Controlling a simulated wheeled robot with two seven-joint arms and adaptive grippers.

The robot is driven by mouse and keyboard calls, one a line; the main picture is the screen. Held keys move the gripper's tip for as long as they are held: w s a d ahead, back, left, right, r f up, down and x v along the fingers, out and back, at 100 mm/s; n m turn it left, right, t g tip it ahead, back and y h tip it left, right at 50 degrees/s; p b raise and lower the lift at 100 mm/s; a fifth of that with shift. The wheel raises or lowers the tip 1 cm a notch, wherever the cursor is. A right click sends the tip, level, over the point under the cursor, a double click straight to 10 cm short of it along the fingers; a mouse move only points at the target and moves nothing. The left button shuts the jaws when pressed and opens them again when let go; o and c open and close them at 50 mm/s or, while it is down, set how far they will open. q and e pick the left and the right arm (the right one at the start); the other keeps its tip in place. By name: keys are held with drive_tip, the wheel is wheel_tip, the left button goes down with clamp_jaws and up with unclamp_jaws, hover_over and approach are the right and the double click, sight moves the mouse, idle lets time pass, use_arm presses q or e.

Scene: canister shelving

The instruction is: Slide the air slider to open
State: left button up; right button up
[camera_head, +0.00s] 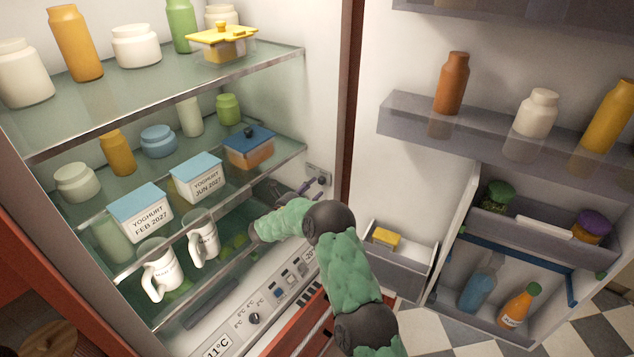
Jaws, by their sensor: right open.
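A small grey plate (319,174), which looks like the air slider, sits on the fridge's right inner wall at middle-shelf height. Its slider position is too small to tell. My right arm, green with dark joints, reaches in from the bottom. My right gripper (308,187) is open, with its fingertips close to the plate's lower left side. I cannot tell whether they touch it. Part of the gripper is behind the glass shelf edge and my arm. My left gripper is not in view.
Glass shelves hold jars, two yoghurt boxes (143,213) and a blue-lidded container (249,147). A control panel (235,335) lies below. The open door (365,110) with bins is on the right.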

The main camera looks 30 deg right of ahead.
sight(320, 182)
drive_tip(key=shift+p+x, duration=0.3)
drive_tip(key=shift+x, duration=1.6)
clamp_jaws()
